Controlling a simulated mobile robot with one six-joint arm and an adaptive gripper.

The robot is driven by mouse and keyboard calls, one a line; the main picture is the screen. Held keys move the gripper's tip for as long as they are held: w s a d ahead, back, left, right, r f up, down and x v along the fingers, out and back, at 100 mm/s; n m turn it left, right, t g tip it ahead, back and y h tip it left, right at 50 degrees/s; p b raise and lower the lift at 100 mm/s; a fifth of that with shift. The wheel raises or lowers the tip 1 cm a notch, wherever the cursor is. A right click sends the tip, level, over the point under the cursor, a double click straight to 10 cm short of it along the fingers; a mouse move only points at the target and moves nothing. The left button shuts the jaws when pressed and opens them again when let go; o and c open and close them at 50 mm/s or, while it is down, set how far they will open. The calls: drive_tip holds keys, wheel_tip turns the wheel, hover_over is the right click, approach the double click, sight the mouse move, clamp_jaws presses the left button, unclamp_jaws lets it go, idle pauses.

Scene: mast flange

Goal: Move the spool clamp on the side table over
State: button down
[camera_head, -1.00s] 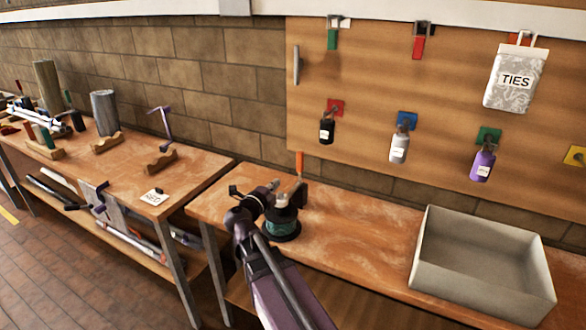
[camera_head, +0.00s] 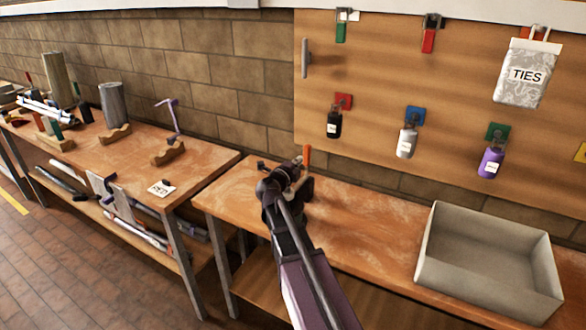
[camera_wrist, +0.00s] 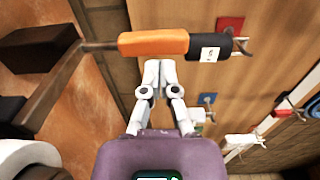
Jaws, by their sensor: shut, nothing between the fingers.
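The clamp I take as the spool clamp has an upright orange handle (camera_head: 306,158) over the back of the side table (camera_head: 370,225). In the wrist view the orange handle (camera_wrist: 153,43) lies across the top, with a thin bar (camera_wrist: 62,83) running to dark blocks (camera_wrist: 40,50) at left. My gripper (camera_wrist: 158,66) is shut and empty, its fingertips together just below the handle in the picture. I cannot tell whether they touch it. In the head view my arm hides the clamp's lower part and the spool. A pale round thing (camera_wrist: 30,158) shows at the lower left.
A grey open bin (camera_head: 490,285) stands at the table's right. Bottles, among them a black one (camera_head: 333,124), and a TIES bag (camera_head: 527,72) hang on the board behind. A second bench (camera_head: 205,160) at left holds tools and wooden cradles. The table between arm and bin is clear.

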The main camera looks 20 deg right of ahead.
drive_tip(key=shift+x, duration=1.45)
drive_tip(key=shift+a, duration=0.1)
